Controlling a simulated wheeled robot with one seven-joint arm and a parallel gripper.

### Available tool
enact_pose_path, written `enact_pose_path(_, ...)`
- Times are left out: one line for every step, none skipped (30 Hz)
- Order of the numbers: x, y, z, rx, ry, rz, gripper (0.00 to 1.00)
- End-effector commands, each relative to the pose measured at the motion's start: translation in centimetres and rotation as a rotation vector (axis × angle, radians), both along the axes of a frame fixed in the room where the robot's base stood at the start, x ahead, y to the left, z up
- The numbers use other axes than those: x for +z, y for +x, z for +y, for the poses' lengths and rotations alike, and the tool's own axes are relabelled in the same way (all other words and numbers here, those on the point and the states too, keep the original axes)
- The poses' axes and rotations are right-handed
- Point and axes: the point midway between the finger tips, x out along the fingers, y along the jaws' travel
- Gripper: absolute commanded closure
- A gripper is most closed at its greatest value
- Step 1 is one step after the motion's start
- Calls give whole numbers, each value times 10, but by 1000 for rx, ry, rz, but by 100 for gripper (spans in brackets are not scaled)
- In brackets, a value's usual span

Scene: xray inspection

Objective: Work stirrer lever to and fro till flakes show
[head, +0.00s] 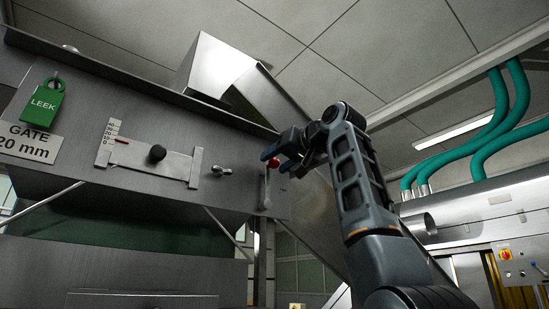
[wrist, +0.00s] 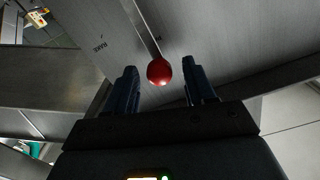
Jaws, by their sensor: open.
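The stirrer lever (head: 267,186) is a thin metal rod with a red ball knob (head: 273,163) at its top, on the right end of the steel hopper's front face. In the head view it stands nearly upright. My gripper (head: 273,154) is at the knob, its fingers pointing left toward it. In the wrist view the red knob (wrist: 159,71) sits between the two open fingers (wrist: 160,84), with a gap on each side. No flakes are visible in either view.
The hopper (head: 215,160) carries a gate slide with a black knob (head: 157,153), a wing nut (head: 221,171), a green LEEK tag (head: 43,103) and a GATE 20 mm label (head: 27,142). A steel chute (head: 270,98) rises behind. Green hoses (head: 497,115) and a control panel (head: 514,262) are at right.

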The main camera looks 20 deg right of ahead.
Motion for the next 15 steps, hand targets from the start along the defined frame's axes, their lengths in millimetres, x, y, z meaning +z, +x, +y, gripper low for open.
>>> enact_pose_path(1,5,2,1,0,2,46)
enact_pose_path(1,7,3,1,0,2,46)
enact_pose_path(1,10,3,0,1,1,46)
enact_pose_path(0,11,4,0,1,1,46)
enact_pose_path(0,12,4,0,1,1,46)
enact_pose_path(0,13,4,0,0,0,46)
enact_pose_path(0,13,4,0,0,0,46)
enact_pose_path(-1,14,5,0,0,0,46)
enact_pose_path(-1,14,5,0,0,0,46)
enact_pose_path(-1,14,5,0,0,0,46)
enact_pose_path(-1,14,5,0,0,0,46)
enact_pose_path(-1,14,4,0,0,0,46)
enact_pose_path(-1,14,4,0,0,0,46)
enact_pose_path(-1,14,4,0,0,0,48)
enact_pose_path(-1,14,4,0,0,0,51)
